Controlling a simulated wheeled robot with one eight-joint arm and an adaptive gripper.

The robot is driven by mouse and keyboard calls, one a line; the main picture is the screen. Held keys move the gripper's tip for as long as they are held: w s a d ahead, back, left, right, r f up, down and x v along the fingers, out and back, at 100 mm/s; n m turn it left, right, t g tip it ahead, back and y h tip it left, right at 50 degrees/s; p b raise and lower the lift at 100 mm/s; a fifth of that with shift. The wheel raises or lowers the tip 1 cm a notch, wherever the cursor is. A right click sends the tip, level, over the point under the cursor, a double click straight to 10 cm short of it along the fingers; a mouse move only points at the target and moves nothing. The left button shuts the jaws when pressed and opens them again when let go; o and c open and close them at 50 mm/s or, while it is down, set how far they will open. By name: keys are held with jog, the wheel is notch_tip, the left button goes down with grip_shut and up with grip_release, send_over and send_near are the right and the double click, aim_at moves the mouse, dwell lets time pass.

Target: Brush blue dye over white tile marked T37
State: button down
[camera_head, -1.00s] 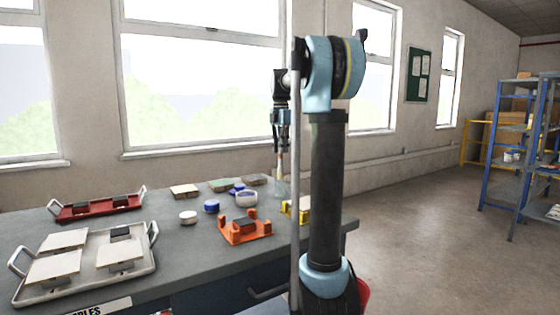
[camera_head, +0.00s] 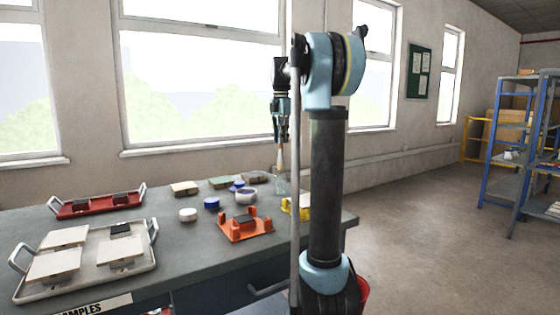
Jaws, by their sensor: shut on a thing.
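My gripper (camera_head: 282,133) is above the far side of the grey bench, shut on a brush (camera_head: 281,157) that points down with a pale lower end. The brush's lower end is just above or at the mouth of a clear glass (camera_head: 282,186); I cannot tell which. A white-walled pot (camera_head: 246,197) with a bluish inside stands left of the glass. White tiles (camera_head: 65,237) (camera_head: 54,265) (camera_head: 120,250) sit in a pale tray (camera_head: 146,262) at left. No T37 mark is readable from here. A yellow holder (camera_head: 287,207) is partly hidden behind my arm.
An orange fixture (camera_head: 262,228) with a dark block stands mid-bench. A blue-lidded pot (camera_head: 211,203), a white pot (camera_head: 188,215) and flat tiles (camera_head: 184,188) stand behind it. A red tray (camera_head: 75,212) lies at the back left. Blue shelves (camera_head: 497,155) stand at right beyond open floor.

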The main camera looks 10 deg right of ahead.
jog(key=s+a, duration=0.3)
jog(key=a, duration=0.4)
jog(key=s+a, duration=0.3)
jog(key=a, duration=0.5)
notch_tip(320, 180, down, 6)
jog(key=shift+d+f, duration=0.15)
jog(key=shift+f, duration=0.1)
jog(key=shift+s+f, duration=0.1)
jog(key=shift+f, duration=0.4)
dwell(2.2)
notch_tip(320, 180, up, 7)
dwell(1.1)
dwell(0.4)
